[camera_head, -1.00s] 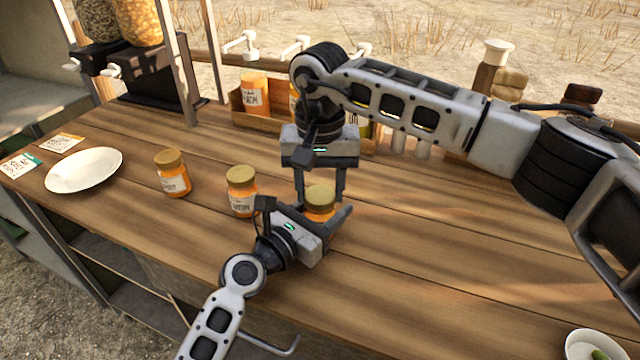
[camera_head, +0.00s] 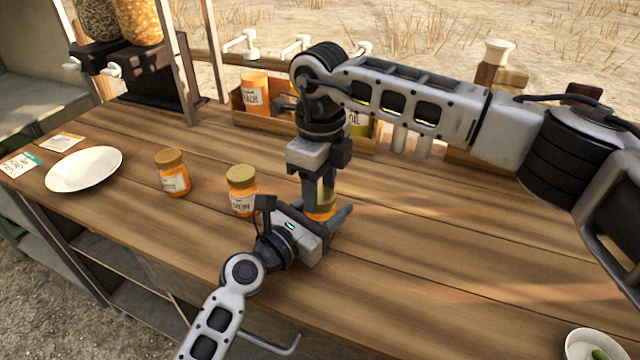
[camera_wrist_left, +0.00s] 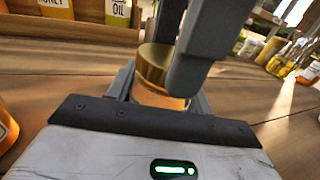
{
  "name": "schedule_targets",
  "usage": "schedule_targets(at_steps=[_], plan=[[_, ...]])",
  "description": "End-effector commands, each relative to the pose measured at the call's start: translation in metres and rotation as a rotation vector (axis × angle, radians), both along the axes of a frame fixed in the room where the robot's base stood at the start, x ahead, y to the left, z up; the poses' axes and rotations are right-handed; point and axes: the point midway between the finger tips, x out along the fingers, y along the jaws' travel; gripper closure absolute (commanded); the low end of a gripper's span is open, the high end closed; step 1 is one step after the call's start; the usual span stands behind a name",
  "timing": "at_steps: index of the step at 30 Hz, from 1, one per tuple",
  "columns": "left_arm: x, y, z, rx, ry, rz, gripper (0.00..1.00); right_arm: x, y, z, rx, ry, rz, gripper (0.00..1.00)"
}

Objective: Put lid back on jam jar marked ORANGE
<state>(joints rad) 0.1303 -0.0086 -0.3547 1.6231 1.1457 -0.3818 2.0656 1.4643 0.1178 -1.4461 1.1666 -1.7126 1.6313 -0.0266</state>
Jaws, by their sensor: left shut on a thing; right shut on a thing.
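A jam jar with orange contents (camera_head: 319,213) stands near the middle of the table, between the fingers of my left gripper (camera_head: 323,218), which is shut on it from the front. A gold lid (camera_wrist_left: 153,66) is on top of this jar in the left wrist view; I cannot tell whether it is fully screwed down. My right gripper (camera_head: 326,192) comes down from above and is shut on the lid; its dark fingers (camera_wrist_left: 197,50) also show in the left wrist view. The held jar's label is hidden.
Two gold-lidded orange jars, one close by (camera_head: 242,191) and one farther left (camera_head: 172,174), have labels too small to read surely. A white plate (camera_head: 84,169) and cards (camera_head: 62,142) lie at left. A wooden crate (camera_head: 238,113) stands behind.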

Motion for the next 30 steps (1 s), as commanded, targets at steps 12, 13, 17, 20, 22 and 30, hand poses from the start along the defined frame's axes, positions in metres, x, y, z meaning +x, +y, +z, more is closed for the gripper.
schedule_targets(at_steps=[12, 13, 17, 20, 22, 30], plan=[[0.0003, 0.0007, -0.0010, 0.000, 0.003, 0.002, 1.00, -0.0004, 0.0000, -0.0008, -0.002, 0.002, -1.082, 0.82], [0.0003, 0.0007, -0.0010, 0.000, 0.003, 0.002, 1.00, -0.0004, 0.0000, -0.0008, -0.002, 0.002, -1.160, 0.82], [0.0003, 0.0007, -0.0010, 0.000, 0.003, 0.002, 1.00, -0.0005, 0.0002, -0.0011, -0.002, 0.002, -1.487, 0.82], [0.0004, 0.0007, -0.0010, 0.000, 0.003, 0.002, 1.00, -0.0005, 0.0002, -0.0012, -0.002, 0.002, -1.687, 0.82], [0.0004, 0.0007, -0.0010, 0.000, 0.003, 0.002, 1.00, -0.0006, 0.0002, -0.0012, -0.002, 0.002, -1.754, 0.82], [0.0003, 0.0007, -0.0010, 0.001, 0.002, 0.002, 1.00, -0.0005, 0.0004, -0.0013, -0.002, 0.002, -1.744, 0.33]])
